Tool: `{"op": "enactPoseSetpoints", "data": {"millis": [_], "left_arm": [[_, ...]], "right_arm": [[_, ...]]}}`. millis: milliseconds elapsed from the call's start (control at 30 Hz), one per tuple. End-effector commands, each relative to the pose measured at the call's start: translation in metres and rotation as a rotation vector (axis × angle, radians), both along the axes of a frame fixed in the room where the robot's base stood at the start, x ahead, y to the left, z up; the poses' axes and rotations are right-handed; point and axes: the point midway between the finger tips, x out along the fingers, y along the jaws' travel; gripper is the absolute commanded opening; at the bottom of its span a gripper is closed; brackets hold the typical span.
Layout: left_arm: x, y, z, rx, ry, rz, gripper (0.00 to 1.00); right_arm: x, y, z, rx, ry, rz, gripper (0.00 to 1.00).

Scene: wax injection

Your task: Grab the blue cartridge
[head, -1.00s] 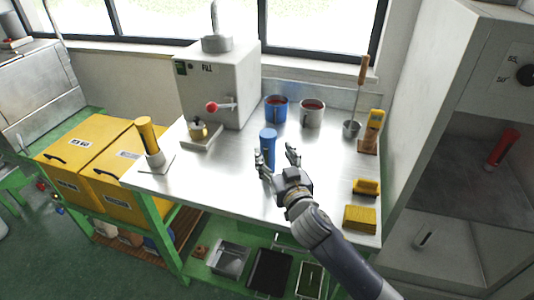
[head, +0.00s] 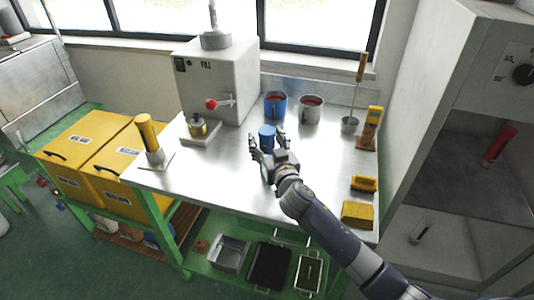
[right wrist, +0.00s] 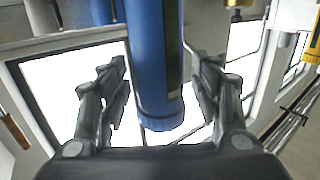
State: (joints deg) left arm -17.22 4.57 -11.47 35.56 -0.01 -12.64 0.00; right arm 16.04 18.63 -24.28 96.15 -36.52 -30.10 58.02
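The blue cartridge (head: 267,133) stands upright on the metal table, its lower part hidden behind my right gripper in the head view. My right gripper (head: 267,143) is open, with its fingers reaching to either side of the cartridge. In the right wrist view, the blue cartridge (right wrist: 155,65) lies between the two spread fingers (right wrist: 160,95), with a visible gap on each side. My left gripper is not in view.
The filling machine (head: 222,85) is at the back left. A yellow cartridge (head: 147,135) stands at the left. Yellow blocks (head: 358,214) lie at the right edge.

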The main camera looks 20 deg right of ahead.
Motion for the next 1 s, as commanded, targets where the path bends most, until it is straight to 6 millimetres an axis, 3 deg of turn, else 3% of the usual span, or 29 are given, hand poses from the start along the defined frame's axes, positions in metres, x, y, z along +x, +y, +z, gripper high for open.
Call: {"op": "enactPoseSetpoints", "data": {"millis": [33, 200, 233, 667, 1000], "left_arm": [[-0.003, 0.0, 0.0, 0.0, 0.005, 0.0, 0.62], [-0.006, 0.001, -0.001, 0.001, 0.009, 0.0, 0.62], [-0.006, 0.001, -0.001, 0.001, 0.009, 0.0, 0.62], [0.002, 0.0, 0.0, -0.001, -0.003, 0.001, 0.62], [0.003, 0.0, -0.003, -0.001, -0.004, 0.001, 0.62]], "right_arm": [[0.0, 0.0, 0.0, 0.0, 0.0, 0.0, 0.43], [0.0, 0.0, 0.0, 0.0, 0.0, -0.001, 0.05], [0.0, 0.0, 0.0, 0.0, 0.0, -0.001, 0.03], [0.0, -0.001, 0.004, -0.001, -0.003, -0.001, 0.03], [-0.006, 0.003, 0.037, 0.002, -0.003, 0.003, 0.03]]}}
